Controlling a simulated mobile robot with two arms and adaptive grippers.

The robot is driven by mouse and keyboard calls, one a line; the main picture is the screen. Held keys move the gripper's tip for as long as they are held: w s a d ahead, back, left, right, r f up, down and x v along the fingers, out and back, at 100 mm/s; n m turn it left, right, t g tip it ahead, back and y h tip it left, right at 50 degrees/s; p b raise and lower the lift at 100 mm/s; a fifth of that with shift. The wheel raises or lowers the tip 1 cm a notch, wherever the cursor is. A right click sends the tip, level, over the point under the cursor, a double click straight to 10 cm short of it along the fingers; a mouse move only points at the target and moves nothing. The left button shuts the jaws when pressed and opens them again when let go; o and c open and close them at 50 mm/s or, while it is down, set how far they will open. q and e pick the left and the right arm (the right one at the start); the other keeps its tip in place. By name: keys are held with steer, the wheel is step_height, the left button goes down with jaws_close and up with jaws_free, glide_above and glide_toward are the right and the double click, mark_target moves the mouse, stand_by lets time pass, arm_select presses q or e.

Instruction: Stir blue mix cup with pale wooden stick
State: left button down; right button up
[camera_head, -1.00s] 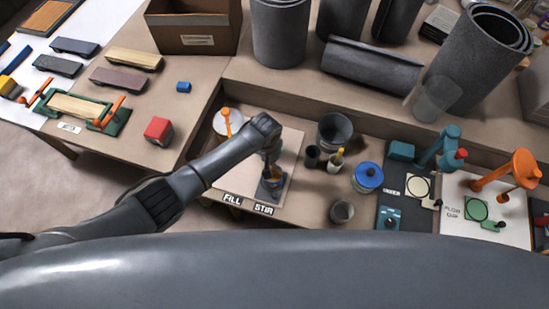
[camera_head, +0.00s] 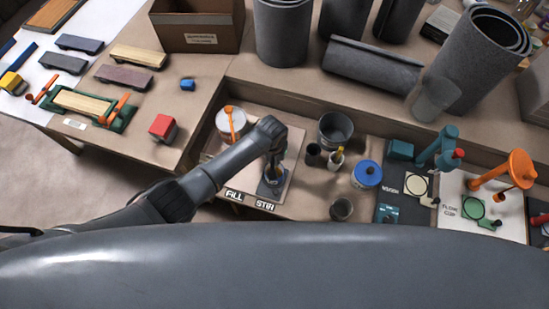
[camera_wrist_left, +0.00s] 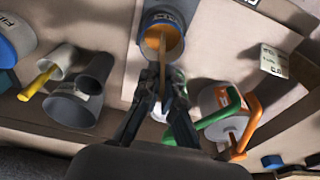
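The blue mix cup (camera_wrist_left: 146,22) shows in the left wrist view with orange-brown mix inside. In the head view the cup (camera_head: 270,185) stands on the board at the STIR label and is partly hidden by my gripper. The pale wooden stick (camera_wrist_left: 162,62) reaches from between my left fingers into the cup, its far end in the mix. My left gripper (camera_wrist_left: 163,82) is shut on the stick, just outside the cup's rim; in the head view the gripper (camera_head: 275,160) is above the cup. My right gripper is in neither view.
A white can with an orange handle (camera_head: 230,124) stands left of the gripper. Large grey rolls (camera_head: 372,66) lie and stand behind.

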arm_select(q)
steer(key=shift+r+p, duration=2.45)
steer(key=shift+r, duration=1.05)
